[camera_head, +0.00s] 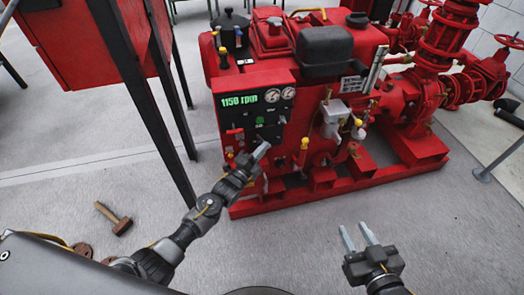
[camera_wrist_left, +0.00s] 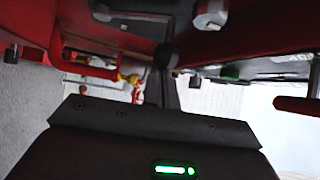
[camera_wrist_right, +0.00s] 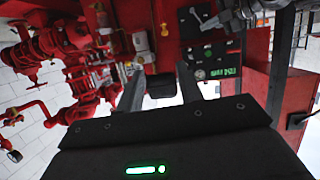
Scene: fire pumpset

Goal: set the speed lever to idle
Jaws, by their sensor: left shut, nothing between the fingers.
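The red pump engine's black control panel (camera_head: 252,105) shows a lit green "1150 rpm" readout (camera_head: 251,98). My left gripper (camera_head: 261,150) is shut and empty at the panel's lower part. In the left wrist view a round black knob (camera_wrist_left: 166,55) shows at the tips of the shut left fingers; I cannot tell whether they touch or whether it is the speed lever's. A small grey lever (camera_wrist_right: 194,14) shows near the left gripper in the right wrist view. My right gripper (camera_head: 360,237) is open and empty, low in front of the engine, well apart from it.
A red box on dark legs (camera_head: 140,85) stands at the left, close to my left arm. Red pipes and valves (camera_head: 448,50) are at the right. A hammer (camera_head: 113,218) lies on the floor at the left. The floor around my right gripper is clear.

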